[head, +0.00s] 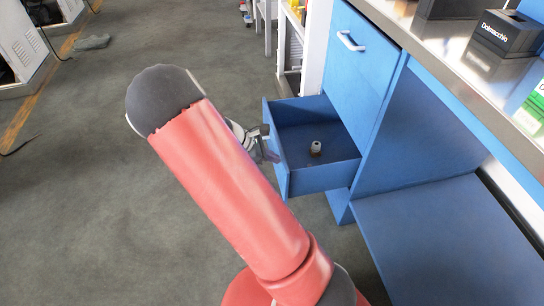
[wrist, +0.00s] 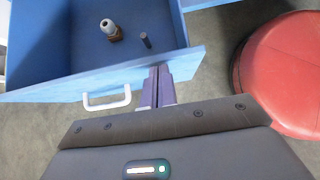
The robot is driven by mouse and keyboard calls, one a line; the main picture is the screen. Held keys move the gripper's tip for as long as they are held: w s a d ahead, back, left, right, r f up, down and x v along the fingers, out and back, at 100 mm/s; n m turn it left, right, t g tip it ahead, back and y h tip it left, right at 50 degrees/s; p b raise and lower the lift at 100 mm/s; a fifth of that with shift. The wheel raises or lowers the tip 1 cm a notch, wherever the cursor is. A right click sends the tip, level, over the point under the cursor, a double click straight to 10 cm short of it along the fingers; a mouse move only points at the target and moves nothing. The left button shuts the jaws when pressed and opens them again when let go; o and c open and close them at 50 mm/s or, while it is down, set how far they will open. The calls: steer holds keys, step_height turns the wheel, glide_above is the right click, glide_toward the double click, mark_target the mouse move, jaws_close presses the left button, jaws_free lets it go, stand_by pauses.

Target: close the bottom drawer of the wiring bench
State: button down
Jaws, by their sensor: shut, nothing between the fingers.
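The bottom drawer (head: 325,179) of the blue wiring bench (head: 365,70) stands pulled out in the head view. A small white-topped fitting (head: 315,148) lies inside it. My gripper (head: 272,143) is at the drawer's front, partly hidden by my red arm. In the wrist view my gripper's fingers (wrist: 158,75) are shut with nothing between them. Their tips are at the drawer front (wrist: 60,91), to the right of its white handle (wrist: 107,99). I cannot tell whether they touch it. The fitting (wrist: 111,30) and a small dark peg (wrist: 146,41) show inside the drawer.
A closed upper door or drawer with a white handle (head: 351,41) is above. The bench top (head: 440,60) carries dark boxes (head: 506,33). A blue lower panel (head: 450,240) lies at the right. The grey floor (head: 100,210) at the left is mostly clear.

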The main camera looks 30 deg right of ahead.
steer(key=s+d, duration=0.3)
steer(key=d, duration=0.8)
steer(key=s+d, duration=0.3)
steer(key=d, duration=0.9)
steer(key=shift+s+d, duration=0.3)
steer(key=shift+s, duration=0.1)
steer(key=shift+s+d, duration=0.1)
